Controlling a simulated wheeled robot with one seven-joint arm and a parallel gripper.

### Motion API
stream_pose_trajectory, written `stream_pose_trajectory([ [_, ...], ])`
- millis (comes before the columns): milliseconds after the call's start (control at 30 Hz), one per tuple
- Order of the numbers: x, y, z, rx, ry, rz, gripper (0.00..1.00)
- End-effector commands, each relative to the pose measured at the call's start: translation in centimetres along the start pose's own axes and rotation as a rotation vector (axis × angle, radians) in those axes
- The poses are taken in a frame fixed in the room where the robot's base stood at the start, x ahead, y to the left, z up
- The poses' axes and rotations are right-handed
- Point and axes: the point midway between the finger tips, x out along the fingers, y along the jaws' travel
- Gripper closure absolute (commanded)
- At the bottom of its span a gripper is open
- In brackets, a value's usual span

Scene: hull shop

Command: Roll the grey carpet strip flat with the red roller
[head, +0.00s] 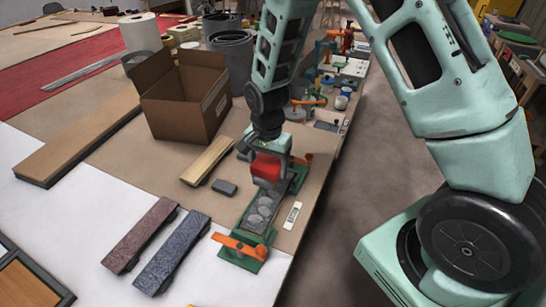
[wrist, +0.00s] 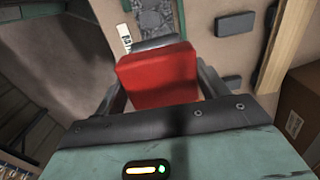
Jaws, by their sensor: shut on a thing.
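The grey carpet strip (head: 262,212) lies on a green base at the table's right edge, with orange clamps (head: 240,246) at its near and far ends. Its surface shows several lighter round patches. My gripper (head: 270,153) is shut on the red roller (head: 266,167) above the far part of the strip. I cannot tell whether the roller touches it. In the wrist view the red roller (wrist: 157,75) sits between the fingers, with a dark cylinder at its far side. A piece of the strip (wrist: 155,18) shows beyond it.
An open cardboard box (head: 185,100), a wooden block (head: 207,161) and a small dark block (head: 224,187) lie left of the strip. Two carpet-covered pieces (head: 172,252) lie nearer. Tools and jars crowd the table behind. The floor is to the right.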

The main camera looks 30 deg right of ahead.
Motion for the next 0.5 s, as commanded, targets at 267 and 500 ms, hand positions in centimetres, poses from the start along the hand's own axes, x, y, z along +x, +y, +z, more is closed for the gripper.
stream_pose_trajectory([
  [267, 0.0, 0.0, 3.3, -0.004, 0.000, 0.000, 0.68],
  [500, 0.0, -0.1, 5.8, -0.003, 0.000, -0.001, 0.68],
])
